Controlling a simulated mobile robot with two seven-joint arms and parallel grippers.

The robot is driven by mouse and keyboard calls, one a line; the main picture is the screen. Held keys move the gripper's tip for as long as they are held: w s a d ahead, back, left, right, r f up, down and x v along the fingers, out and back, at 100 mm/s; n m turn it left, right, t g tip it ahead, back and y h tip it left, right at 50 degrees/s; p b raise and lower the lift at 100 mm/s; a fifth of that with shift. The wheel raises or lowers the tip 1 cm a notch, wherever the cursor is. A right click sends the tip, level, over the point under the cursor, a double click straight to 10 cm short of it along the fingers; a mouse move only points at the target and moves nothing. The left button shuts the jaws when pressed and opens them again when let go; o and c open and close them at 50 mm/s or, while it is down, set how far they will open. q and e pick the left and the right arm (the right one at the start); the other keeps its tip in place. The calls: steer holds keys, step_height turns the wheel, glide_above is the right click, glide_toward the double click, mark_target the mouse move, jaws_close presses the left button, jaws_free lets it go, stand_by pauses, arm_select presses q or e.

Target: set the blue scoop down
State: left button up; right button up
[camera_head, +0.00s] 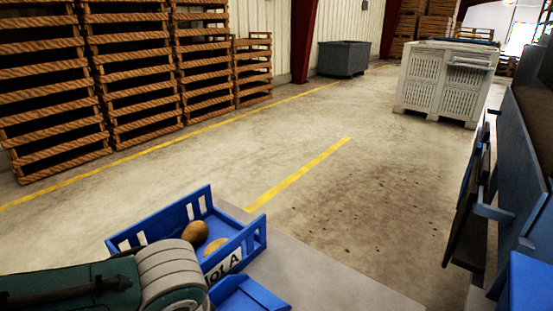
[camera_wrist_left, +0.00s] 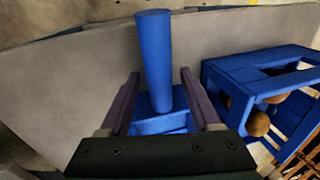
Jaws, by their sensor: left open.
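The blue scoop (camera_wrist_left: 153,60) shows in the left wrist view, with its long round handle and a blocky blue part below it. It appears to be on or just over the grey tabletop (camera_wrist_left: 60,85); I cannot tell whether it touches. My left gripper (camera_wrist_left: 160,100) is open, with one dark finger on each side of the scoop and visible gaps between. In the head view a blue piece (camera_head: 250,296), probably the scoop, shows beside the crate. My left arm (camera_head: 110,285) fills the lower left there, its fingers hidden. My right gripper is not in view.
A blue slatted crate (camera_head: 158,223) labelled "Lot A" holds potatoes (camera_head: 195,233); it stands close right of the scoop in the wrist view (camera_wrist_left: 240,75). Bare tabletop (camera_head: 320,285) lies right of it. Beyond are wooden pallet boxes (camera_head: 130,70), a pale bin (camera_head: 430,85) and dark machinery (camera_head: 520,160).

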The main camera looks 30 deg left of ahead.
arm_select(q)
steer(key=s+d+r+t+h+p, duration=0.1)
steer(key=s+d+r+p, duration=0.2)
steer(key=r, duration=0.7)
steer(key=s+d+r+t+h+p, duration=0.1)
steer(key=s+d+r+t+p, duration=0.1)
steer(key=r, duration=0.8)
steer(key=shift+s+d+r+m+p, duration=0.2)
steer(key=shift+s+d+m+p, duration=0.25)
steer(key=shift+s+d, duration=0.45)
steer(key=shift+w+d, duration=0.15)
steer(key=shift+w, duration=0.05)
step_height(320, 180, up, 54)
steer(key=p, duration=5.4)
steer(key=shift+r, duration=0.15)
